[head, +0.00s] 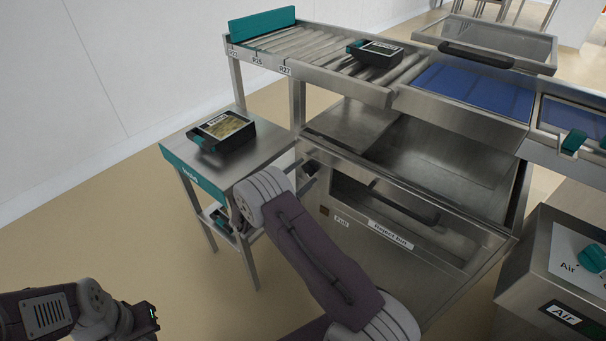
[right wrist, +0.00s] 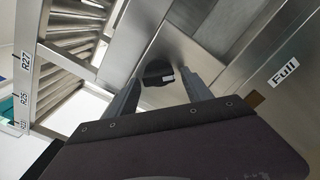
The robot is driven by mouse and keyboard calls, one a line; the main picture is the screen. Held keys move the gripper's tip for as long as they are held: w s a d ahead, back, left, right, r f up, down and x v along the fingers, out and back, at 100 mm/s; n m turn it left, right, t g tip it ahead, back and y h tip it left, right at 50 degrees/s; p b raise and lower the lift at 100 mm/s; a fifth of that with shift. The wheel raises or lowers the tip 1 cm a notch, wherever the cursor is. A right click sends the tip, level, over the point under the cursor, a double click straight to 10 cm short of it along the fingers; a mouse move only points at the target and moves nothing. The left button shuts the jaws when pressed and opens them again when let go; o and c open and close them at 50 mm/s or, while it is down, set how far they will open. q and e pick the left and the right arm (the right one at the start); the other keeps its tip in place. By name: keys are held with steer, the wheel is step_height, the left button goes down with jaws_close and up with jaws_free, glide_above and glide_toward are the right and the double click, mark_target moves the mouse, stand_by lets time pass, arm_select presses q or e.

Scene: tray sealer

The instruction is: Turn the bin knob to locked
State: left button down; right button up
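The bin knob is a small black knob (right wrist: 158,72) with a pale mark, set on a steel panel in the right wrist view. In the head view the knob (head: 310,168) shows small at the upper left corner of the bin front. My right gripper (right wrist: 160,90) is open, its two fingers apart on either side of the knob; whether they touch it I cannot tell. The labelled bin (head: 390,233) has a dark handle and window. My left gripper (head: 150,312) is at the lower left of the head view, far from the bin; its fingers are too unclear to judge.
A roller conveyor (head: 310,50) with a black tray (head: 376,52) runs above the bin. A side table (head: 180,157) holds another tray (head: 222,130) left of my right wrist. A "Full" label (right wrist: 284,73) is right of the knob. An air control box (head: 560,270) stands at right.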

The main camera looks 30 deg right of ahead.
steer(key=p+v, duration=0.2)
steer(key=v, duration=0.7)
stand_by(0.4)
